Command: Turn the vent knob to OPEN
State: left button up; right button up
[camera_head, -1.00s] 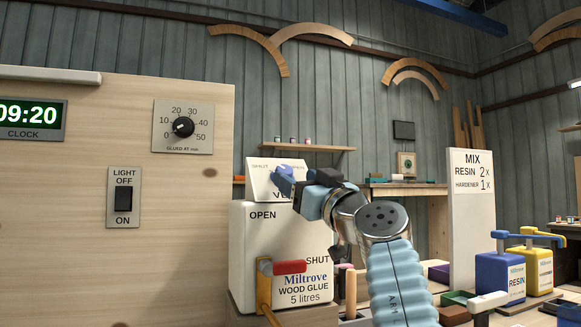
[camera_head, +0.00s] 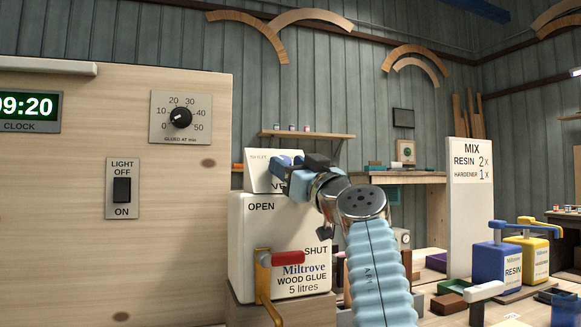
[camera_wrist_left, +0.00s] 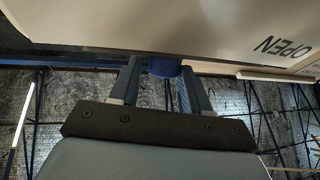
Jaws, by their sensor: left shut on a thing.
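The white wood glue container (camera_head: 255,240) stands on a wooden block at centre, with a white vent panel (camera_head: 258,178) marked SHUT on top; the rest of its lettering is partly covered. My left gripper (camera_head: 284,173) is at the face of this panel and hides most of the vent knob. In the left wrist view the blue vent knob (camera_wrist_left: 165,67) sits between the two fingers of the gripper (camera_wrist_left: 163,82), which are shut on it. Which mark the knob points to is hidden. My right gripper is not in view.
A wooden board at left carries a dial (camera_head: 180,118) and light switch (camera_head: 122,190). Blue resin (camera_head: 500,272) and yellow (camera_head: 535,257) containers stand at right behind small trays.

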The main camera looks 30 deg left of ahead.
pick_arm(q)
jog(key=shift+s+a+f, duration=0.1)
jog(key=shift+s+a, duration=0.1)
jog(key=m+t+h+b, duration=0.1)
jog(key=m+t, duration=0.2)
jog(key=shift+s+a+f+h+b, duration=0.1)
jog(key=shift+s+h+b, duration=0.05)
jog(key=shift+h+b, duration=0.25)
jog(key=m+t+h, duration=0.2)
jog(key=m, duration=0.1)
jog(key=shift+s+a, duration=0.15)
jog(key=shift+a+r+m+t+h, duration=0.1)
jog(key=shift+r+m+t+h, duration=0.1)
jog(key=shift+m+t+h, duration=0.6)
jog(key=m+h, duration=0.1)
jog(key=m+t+h+p, duration=0.1)
jog(key=m+h, duration=0.1)
jog(key=m+t+h, duration=0.1)
jog(key=shift+s+a+r+p, duration=0.15)
jog(key=shift+r+p, duration=0.1)
jog(key=shift+p, duration=0.15)
jog(key=shift+s+a+m+t+h+p, duration=0.1)
jog(key=shift+m+t+h+p, duration=0.25)
jog(key=shift+m+h+p, duration=0.8)
jog(key=shift+a+m+t+h+p, duration=0.1)
jog(key=shift+m+t+h+p, duration=0.3)
jog(key=shift+m+h, duration=1.35)
